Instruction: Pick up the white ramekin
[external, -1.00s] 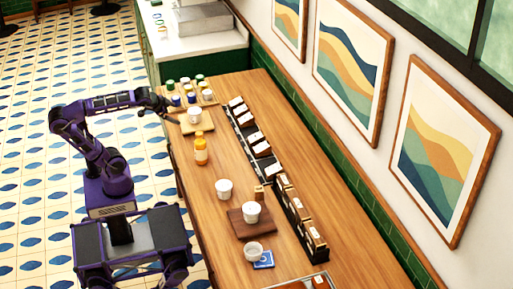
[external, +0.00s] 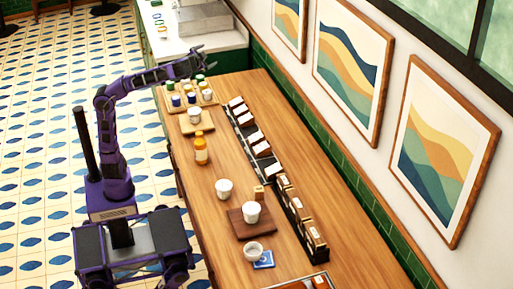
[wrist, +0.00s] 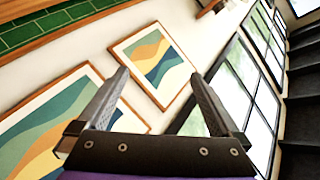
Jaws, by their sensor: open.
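Several small white cup-like vessels stand on the wooden counter in the external view; I cannot tell which one is the ramekin. One white cup (external: 194,116) stands on a light board at the far end. Another white cup (external: 224,188) stands on bare wood, and a third white cup (external: 251,211) on a dark board. A wider, pale bowl (external: 253,250) is nearest the camera, by a blue card. My gripper (external: 207,60) is raised above the far end of the counter, apart from all of them. In the wrist view my gripper (wrist: 158,76) is open and empty, facing the wall pictures.
An orange-capped bottle (external: 201,150) stands between the far cup and the nearer ones. Several small jars (external: 191,98) cluster at the far end. A long dark rack of cards and boxes (external: 250,140) runs along the counter. The right side of the counter (external: 330,215) is clear.

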